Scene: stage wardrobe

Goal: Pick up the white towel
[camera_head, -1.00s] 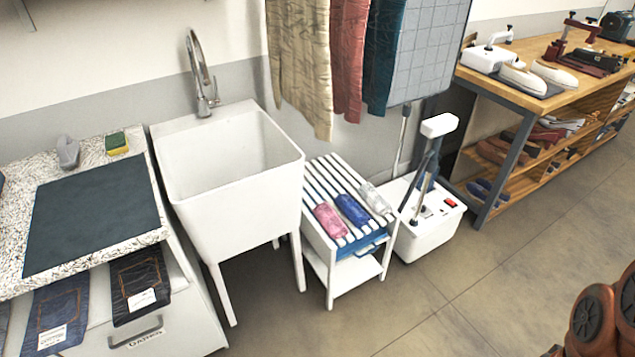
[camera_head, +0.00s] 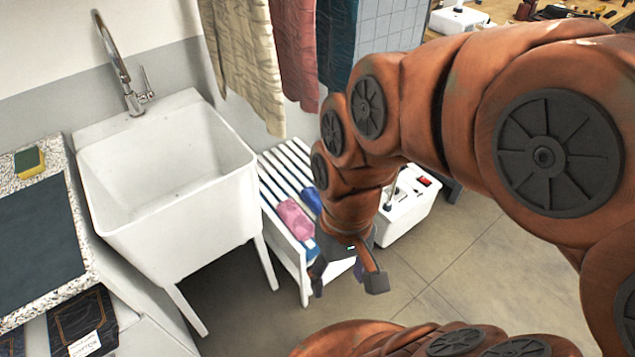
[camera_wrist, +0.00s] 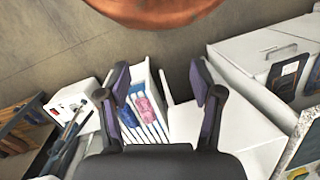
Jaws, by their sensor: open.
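A slatted white rack (camera_head: 276,182) stands beside the sink. A pink rolled item (camera_head: 295,218) and a blue one (camera_head: 311,200) lie on its slats; my arm partly covers the blue one. The white rolled item that lay at their right a second ago is hidden behind my arm in the head view, and I cannot make it out in the wrist view. My gripper (camera_head: 347,274) is open and empty, pointing down near the rack's front. In the wrist view, the pink item (camera_wrist: 149,108) shows between the spread fingers (camera_wrist: 160,82), beside the blue item (camera_wrist: 128,117).
A white sink (camera_head: 180,185) with a tall tap stands left of the rack. A white box with a red switch (camera_head: 408,205) stands right of it. Cloths (camera_head: 245,65) hang behind. The floor (camera_head: 440,300) in front is open.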

